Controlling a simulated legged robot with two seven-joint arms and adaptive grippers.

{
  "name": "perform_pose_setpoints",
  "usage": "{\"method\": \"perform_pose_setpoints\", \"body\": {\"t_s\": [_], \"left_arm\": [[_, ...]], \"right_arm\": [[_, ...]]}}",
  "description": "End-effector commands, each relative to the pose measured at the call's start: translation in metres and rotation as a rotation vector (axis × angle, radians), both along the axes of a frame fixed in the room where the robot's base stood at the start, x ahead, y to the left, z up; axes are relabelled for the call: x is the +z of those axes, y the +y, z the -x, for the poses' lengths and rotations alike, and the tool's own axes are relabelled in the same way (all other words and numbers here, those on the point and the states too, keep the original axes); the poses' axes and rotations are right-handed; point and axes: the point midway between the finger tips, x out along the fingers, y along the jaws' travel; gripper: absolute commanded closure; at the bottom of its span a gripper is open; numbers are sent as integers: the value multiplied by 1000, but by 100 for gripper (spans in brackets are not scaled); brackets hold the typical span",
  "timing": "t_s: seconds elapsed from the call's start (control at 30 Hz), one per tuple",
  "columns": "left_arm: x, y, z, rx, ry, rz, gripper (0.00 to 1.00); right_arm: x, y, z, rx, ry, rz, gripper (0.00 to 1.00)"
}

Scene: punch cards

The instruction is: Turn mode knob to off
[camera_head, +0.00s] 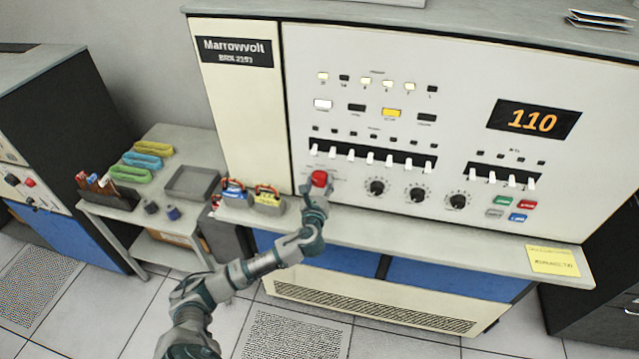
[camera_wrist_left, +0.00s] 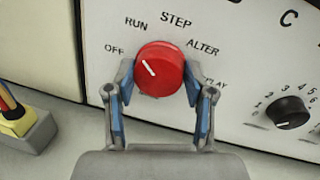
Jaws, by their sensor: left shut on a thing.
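The red mode knob (camera_head: 319,178) sits on the cream front panel of the console, left of the black dials. In the left wrist view the knob (camera_wrist_left: 161,66) has OFF, RUN, STEP and ALTER printed around it, and another label at right is partly covered. Its white line slants to the upper left, toward the OFF and RUN side; I cannot tell exactly which label it meets. My left gripper (camera_head: 314,192) is at the knob from below. Its blue-padded fingers (camera_wrist_left: 158,76) are shut on the knob, one on each side. My right gripper is not in view.
Black dials (camera_head: 376,187) stand close to the right of the knob. A row of white switches (camera_head: 370,157) is just above. Card boxes (camera_head: 268,197) stand on the ledge at left. A side table (camera_head: 150,207) holds trays. A yellow note (camera_head: 552,260) lies at right.

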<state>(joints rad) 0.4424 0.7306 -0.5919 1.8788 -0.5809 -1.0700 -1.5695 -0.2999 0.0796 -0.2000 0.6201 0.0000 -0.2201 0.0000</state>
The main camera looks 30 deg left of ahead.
Motion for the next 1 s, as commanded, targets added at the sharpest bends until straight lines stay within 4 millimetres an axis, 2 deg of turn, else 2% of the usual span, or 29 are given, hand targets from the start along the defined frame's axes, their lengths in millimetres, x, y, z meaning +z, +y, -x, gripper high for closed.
{"method": "perform_pose_setpoints", "body": {"t_s": [0.7,1.0], "left_arm": [[2,3,1,5,-152,530,81],[2,3,1,5,-193,667,81]], "right_arm": [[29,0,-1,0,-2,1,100],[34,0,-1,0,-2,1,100]]}}
